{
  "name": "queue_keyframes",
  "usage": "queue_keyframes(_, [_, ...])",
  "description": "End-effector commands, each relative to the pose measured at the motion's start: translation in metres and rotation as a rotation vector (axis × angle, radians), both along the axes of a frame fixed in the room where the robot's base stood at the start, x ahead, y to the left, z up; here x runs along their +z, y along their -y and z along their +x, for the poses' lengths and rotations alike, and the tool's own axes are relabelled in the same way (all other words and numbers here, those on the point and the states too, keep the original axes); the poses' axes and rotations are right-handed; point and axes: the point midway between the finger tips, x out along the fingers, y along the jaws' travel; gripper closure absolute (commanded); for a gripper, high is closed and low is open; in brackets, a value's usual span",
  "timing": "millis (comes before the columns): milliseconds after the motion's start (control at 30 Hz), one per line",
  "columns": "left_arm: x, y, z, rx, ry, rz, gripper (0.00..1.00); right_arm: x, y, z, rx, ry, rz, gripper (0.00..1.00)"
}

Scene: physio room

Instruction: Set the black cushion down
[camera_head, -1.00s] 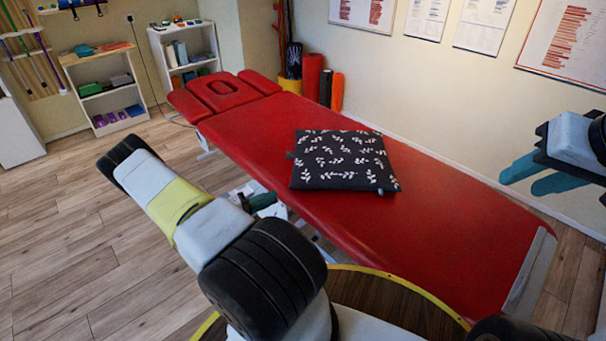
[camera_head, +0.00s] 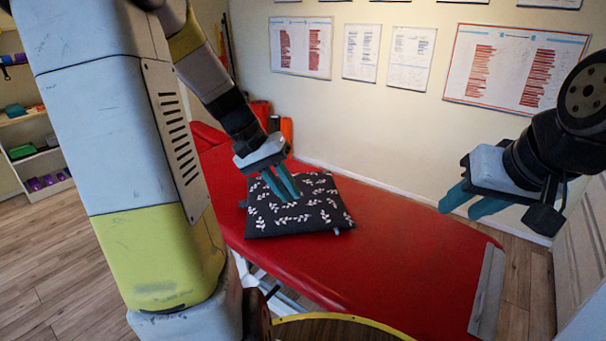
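The black cushion (camera_head: 312,215) with a white leaf print lies flat on the red treatment table (camera_head: 400,255). My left gripper (camera_head: 287,198) comes down from above, its two teal fingers over the cushion's upper left part. The fingers look spread with nothing between them; whether their tips touch the cushion I cannot tell. My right gripper (camera_head: 463,208) is open and empty, above the table's far edge, to the right of the cushion and apart from it.
My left arm hides much of the left side and part of the table's head end. Shelves (camera_head: 36,155) stand at the far left. Posters (camera_head: 520,68) hang on the wall behind. The table surface right of the cushion is clear.

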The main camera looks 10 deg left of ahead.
Motion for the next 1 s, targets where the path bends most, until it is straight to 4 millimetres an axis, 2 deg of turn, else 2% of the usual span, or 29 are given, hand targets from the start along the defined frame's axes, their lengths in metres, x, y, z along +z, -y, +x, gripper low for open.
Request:
queue_keyframes(33, [0.017,0.011,-0.012,-0.016,0.04,0.057,0.83,0.0,0.0,0.0,0.0,0.0,0.0,0.64])
queue_keyframes(200, [0.058,0.03,-0.054,-0.023,0.177,0.214,0.83,0.0,0.0,0.0,0.0,0.0,0.0,0.64])
queue_keyframes(433, [0.089,0.041,-0.099,0.001,0.378,0.308,0.83,0.0,0.0,0.0,0.0,0.0,0.0,0.64])
queue_keyframes(633, [0.097,0.042,-0.114,0.018,0.46,0.322,0.83,0.0,0.0,0.0,0.0,0.0,0.0,0.64])
queue_keyframes(1000, [0.098,0.042,-0.115,0.02,0.465,0.322,0.83,0.0,0.0,0.0,0.0,0.0,0.0,0.64])
